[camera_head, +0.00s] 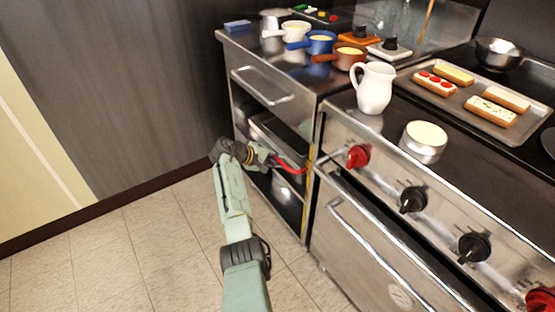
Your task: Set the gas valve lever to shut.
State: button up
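The red gas valve lever (292,168) is at the left front corner of the stove, beside a narrow yellow upright strip (309,200). It points left from the strip and slopes slightly up toward my gripper. My gripper (273,160) is at the lever's free left end, coming from the left. Its fingertips overlap the lever's end in this view. They are small and partly hidden, so I cannot tell whether they are closed on it.
A red knob (358,156) and black knobs (413,199) stick out of the stove front right of the lever. An oven handle (375,245) runs below. A steel cabinet with open shelves (268,92) stands behind my gripper. The tiled floor (130,250) at left is clear.

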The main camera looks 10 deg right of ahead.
jog(key=o, duration=0.3)
jog(key=v, duration=1.2)
